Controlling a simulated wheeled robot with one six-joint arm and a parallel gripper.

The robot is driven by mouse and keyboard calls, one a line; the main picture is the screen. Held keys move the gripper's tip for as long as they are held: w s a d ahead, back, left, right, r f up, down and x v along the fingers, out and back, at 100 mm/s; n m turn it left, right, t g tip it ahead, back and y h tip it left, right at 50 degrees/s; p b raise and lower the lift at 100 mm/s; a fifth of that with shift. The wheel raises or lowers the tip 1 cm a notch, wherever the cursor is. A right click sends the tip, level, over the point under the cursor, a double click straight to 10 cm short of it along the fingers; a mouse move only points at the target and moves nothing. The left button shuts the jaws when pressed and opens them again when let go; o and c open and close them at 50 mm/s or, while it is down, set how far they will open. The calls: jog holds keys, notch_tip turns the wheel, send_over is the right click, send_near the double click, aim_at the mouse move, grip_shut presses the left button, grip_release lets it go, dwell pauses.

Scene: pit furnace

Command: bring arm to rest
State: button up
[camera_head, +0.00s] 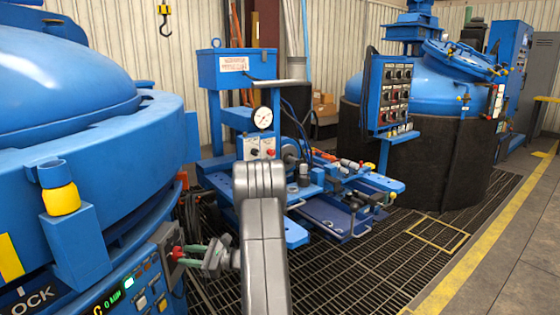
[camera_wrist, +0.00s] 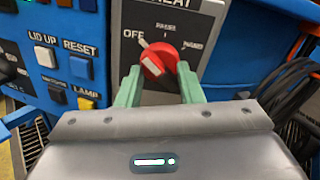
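My gripper (camera_head: 186,252) is at the control panel on the left furnace, with my grey arm behind it. In the wrist view its two green fingers (camera_wrist: 157,80) stand apart, one on each side of the lower part of a red rotary knob (camera_wrist: 158,58). The fingers look open, with a gap between them; I cannot tell whether either touches the knob. The knob's white pointer is turned toward OFF, at upper left. The knob also shows as a small red spot in the head view (camera_head: 177,254).
Panel buttons marked LID UP (camera_wrist: 45,56) and RESET (camera_wrist: 77,48) are left of the knob. Dark cables (camera_wrist: 287,88) hang at right. A blue gauge station (camera_head: 236,70) stands beyond my arm. A second furnace (camera_head: 440,150) is at right. Floor grating (camera_head: 370,265) lies clear between.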

jog(key=m+p, duration=0.2)
jog(key=shift+r+m, duration=0.25)
jog(key=shift+m, duration=0.05)
jog(key=shift+d+f+m+p, duration=0.15)
jog(key=shift+d+m+p, duration=0.15)
jog(key=shift+d+p, duration=0.1)
jog(key=s+d, duration=0.1)
jog(key=d, duration=0.8)
jog(key=shift+d+p, duration=0.2)
jog(key=shift+p, duration=0.1)
jog(key=shift+f, duration=0.1)
